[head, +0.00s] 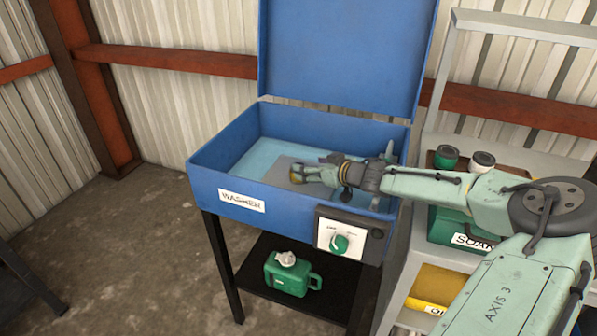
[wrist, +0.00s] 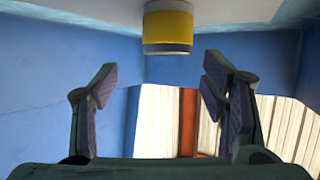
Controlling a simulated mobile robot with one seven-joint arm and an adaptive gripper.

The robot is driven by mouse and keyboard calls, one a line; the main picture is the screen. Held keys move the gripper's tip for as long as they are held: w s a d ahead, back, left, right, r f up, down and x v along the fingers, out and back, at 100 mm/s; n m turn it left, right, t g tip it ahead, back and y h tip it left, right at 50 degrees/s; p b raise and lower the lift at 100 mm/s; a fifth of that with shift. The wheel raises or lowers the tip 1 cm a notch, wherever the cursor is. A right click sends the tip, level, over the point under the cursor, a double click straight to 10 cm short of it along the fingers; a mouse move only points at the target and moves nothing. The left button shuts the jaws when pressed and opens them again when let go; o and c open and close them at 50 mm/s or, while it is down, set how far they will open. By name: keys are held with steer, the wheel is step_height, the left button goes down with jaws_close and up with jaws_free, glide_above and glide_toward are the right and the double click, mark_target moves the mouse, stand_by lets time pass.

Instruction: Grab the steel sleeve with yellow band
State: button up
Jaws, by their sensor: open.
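My gripper (wrist: 158,85) is open and empty, with a finger on each side of the view and the sleeve ahead, between the finger lines. In the head view my gripper (head: 301,173) reaches inside the blue washer tub (head: 205,172), and a small yellowish bit of the sleeve (head: 296,178) shows at its fingertips. The gap to the sleeve is hard to judge.
The tub's walls surround my gripper closely, and its raised blue lid (head: 345,55) stands behind. A control box with a green knob (head: 340,243) is on the front. A green jug (head: 291,275) is on the shelf below. A grey rack (head: 440,140) with containers stands at right.

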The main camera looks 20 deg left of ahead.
steer(key=shift+s+f+p+x, duration=0.15)
steer(key=shift+p+x, duration=0.1)
steer(key=shift+x, duration=0.75)
steer(key=shift+s+f+p+x, duration=0.15)
steer(key=shift+p+x, duration=0.1)
steer(key=shift+x, duration=0.75)
steer(key=shift+s+f+p+x, duration=0.15)
steer(key=shift+p+x, duration=0.1)
steer(key=shift+x, duration=0.75)
steer(key=shift+a, duration=0.1)
steer(key=shift+c, duration=0.3)
steer(key=c, duration=1.3)
jaws_close()
steer(key=shift+r, duration=0.15)
